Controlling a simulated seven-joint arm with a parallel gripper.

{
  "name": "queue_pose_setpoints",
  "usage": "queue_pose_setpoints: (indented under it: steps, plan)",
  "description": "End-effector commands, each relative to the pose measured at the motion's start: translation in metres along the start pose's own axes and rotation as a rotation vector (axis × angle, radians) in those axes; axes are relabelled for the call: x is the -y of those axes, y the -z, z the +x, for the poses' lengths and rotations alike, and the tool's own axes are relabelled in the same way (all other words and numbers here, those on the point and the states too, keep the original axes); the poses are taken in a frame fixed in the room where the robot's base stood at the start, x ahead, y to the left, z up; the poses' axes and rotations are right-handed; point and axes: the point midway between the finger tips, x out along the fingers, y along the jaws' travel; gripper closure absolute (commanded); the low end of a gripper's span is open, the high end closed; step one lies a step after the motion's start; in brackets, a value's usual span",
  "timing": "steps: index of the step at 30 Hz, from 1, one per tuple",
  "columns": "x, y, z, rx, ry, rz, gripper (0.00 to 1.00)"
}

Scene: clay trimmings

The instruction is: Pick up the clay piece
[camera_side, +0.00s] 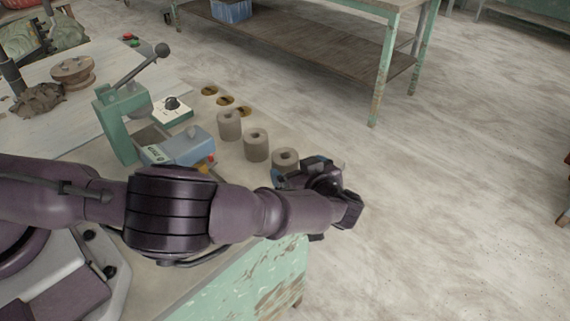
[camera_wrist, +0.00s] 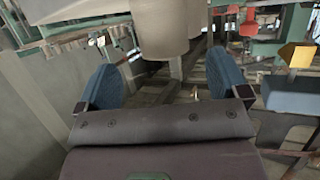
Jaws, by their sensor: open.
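Three grey-brown clay pieces, short cylinders with a hole in the top, stand upright in a diagonal row on the bench. They are a far one (camera_side: 229,126), a middle one (camera_side: 256,146) and a near one (camera_side: 285,157). My gripper (camera_side: 306,172) is beside the near one, at the bench's right edge, and partly hides its lower part. In the wrist view my gripper (camera_wrist: 164,68) is open, with two blue finger pads apart and nothing held between them. A large pale rounded body (camera_wrist: 166,28), seemingly a clay piece, is just beyond the fingertips. I cannot tell whether they touch.
A blue-grey box (camera_side: 180,146) and a green lever press (camera_side: 118,120) stand left of the row. Several round brass-coloured spots (camera_side: 225,100) lie behind it. A white card with a black knob (camera_side: 172,108) is nearby. Open floor (camera_side: 450,190) lies to the right.

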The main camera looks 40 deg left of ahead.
Motion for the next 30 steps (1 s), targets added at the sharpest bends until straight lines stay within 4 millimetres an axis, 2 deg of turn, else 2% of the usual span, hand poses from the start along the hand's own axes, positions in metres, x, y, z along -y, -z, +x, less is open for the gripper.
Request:
queue_pose_setpoints:
  steps: [3, 11, 18, 26, 30]
  plan:
    - [0.0, 0.0, 0.015, -0.001, 0.001, 0.0, 0.07]
    - [0.002, -0.003, 0.031, -0.001, 0.002, 0.001, 0.07]
    - [0.004, -0.007, 0.066, -0.001, 0.003, 0.001, 0.07]
    - [0.004, -0.007, 0.071, 0.001, -0.001, 0.001, 0.07]
    - [0.004, -0.007, 0.071, 0.001, -0.001, 0.001, 0.37]
